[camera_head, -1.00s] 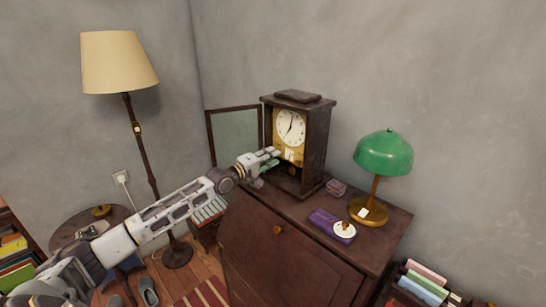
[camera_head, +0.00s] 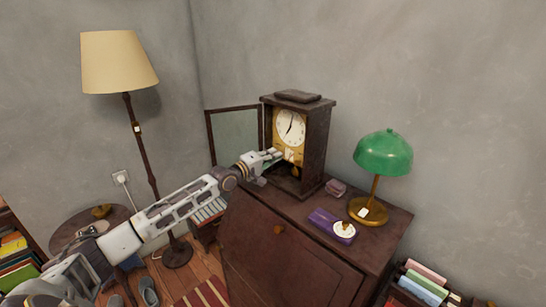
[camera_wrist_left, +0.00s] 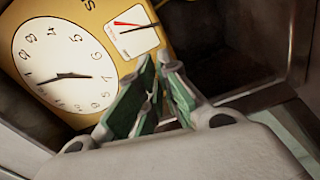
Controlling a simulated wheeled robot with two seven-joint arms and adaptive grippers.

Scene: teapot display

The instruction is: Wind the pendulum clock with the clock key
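The pendulum clock (camera_head: 314,140) stands upright on the dark wooden cabinet with its glass door (camera_head: 236,138) swung open to the left. Its white dial (camera_head: 290,128) sits on a yellow plate above a small square dial; both dials also show in the left wrist view, the large one at left (camera_wrist_left: 65,65) and the small one at top (camera_wrist_left: 134,30). My left gripper (camera_head: 278,154) is at the clock's open front, just below the large dial. In the wrist view its green-padded fingers (camera_wrist_left: 161,62) are close together at the tips; whether they grip anything is unclear. I cannot make out the clock key.
The cabinet top (camera_head: 385,222) holds a green lamp (camera_head: 384,153), a small pinkish box (camera_head: 336,187) and a purple item (camera_head: 326,222) with a white disc. A floor lamp (camera_head: 119,62) stands at left. The open door borders the gripper's left side.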

